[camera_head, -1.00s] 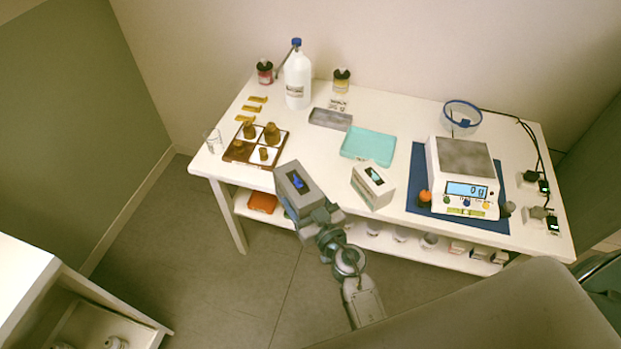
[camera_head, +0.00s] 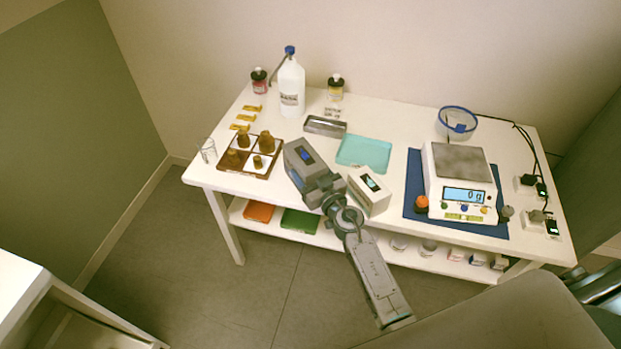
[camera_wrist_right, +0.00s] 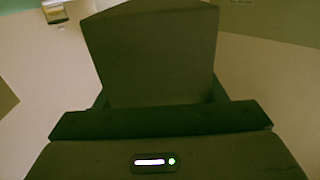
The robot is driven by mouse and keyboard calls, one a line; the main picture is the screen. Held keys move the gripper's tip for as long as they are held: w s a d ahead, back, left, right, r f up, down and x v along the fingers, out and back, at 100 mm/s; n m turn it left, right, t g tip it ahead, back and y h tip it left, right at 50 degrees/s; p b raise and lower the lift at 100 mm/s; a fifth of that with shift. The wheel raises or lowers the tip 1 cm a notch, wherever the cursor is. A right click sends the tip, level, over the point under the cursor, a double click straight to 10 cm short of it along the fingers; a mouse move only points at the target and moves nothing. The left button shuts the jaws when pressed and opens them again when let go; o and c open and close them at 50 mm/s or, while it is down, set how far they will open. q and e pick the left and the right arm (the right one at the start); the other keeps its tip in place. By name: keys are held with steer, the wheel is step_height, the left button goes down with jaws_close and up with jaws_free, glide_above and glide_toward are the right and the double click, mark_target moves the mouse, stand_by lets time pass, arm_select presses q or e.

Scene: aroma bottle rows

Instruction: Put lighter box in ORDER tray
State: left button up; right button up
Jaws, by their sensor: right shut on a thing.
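My right gripper (camera_head: 319,182) is shut on a grey box with a blue label (camera_head: 305,156). It holds this box over the front part of the table, between the brown tray and a white box. The held box (camera_wrist_right: 150,50) fills the top middle of the right wrist view, dark and in shadow. The white box with a dark and teal label (camera_head: 370,189) stands at the table's front edge, just right of my gripper. A teal tray (camera_head: 364,153) and a grey metal tray (camera_head: 325,126) lie farther back. I cannot read which tray says ORDER. My left gripper is out of view.
A scale (camera_head: 462,185) reading 0 g sits on a blue mat (camera_head: 413,190) at right. A white bottle (camera_head: 291,88) stands behind. Orange (camera_head: 259,212) and green (camera_head: 300,221) trays lie on the lower shelf.

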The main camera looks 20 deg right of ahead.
steer(key=shift+w+d, duration=0.4)
steer(key=shift+w, duration=0.15)
step_height(320, 180, down, 3)
steer(key=b, duration=0.3)
steer(key=shift+f+b, duration=0.2)
steer(key=shift+b, duration=0.15)
steer(key=shift+f, duration=0.15)
steer(key=o, duration=1.4)
steer(key=shift+c, duration=0.2)
